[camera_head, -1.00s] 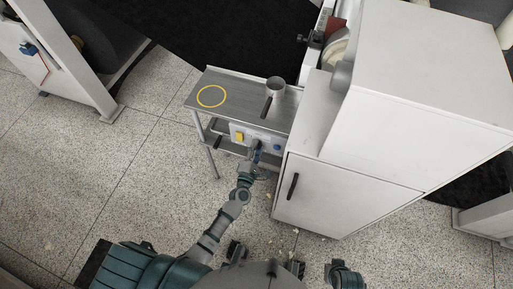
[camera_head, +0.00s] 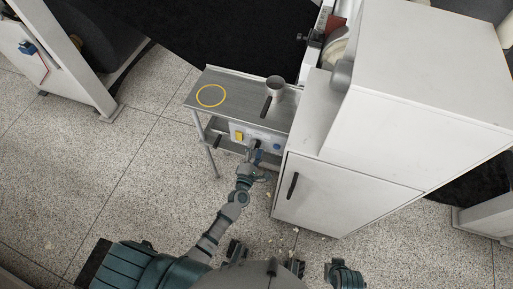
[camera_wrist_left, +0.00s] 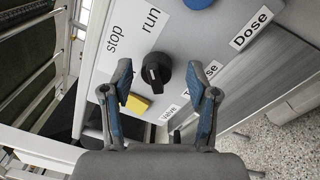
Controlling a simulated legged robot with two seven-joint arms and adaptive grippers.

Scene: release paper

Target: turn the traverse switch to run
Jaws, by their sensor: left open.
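The traverse switch is a black rotary knob (camera_wrist_left: 157,71) on a light control panel (camera_wrist_left: 218,38). In the left wrist view, "stop" is printed to its upper left and "run" above it. Its ridge lies roughly up and down the picture; which label it points at I cannot tell for sure. My left gripper (camera_wrist_left: 160,78) is open, with one finger on each side of the knob in the picture and visible gaps between. In the head view my left gripper (camera_head: 257,161) is just in front of the panel (camera_head: 249,134), apart from the knob.
A yellow part (camera_wrist_left: 138,105) and a blue button (camera_wrist_left: 198,3) sit on the panel. A white cabinet (camera_head: 340,190) stands close on the right. Floor is clear on the left.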

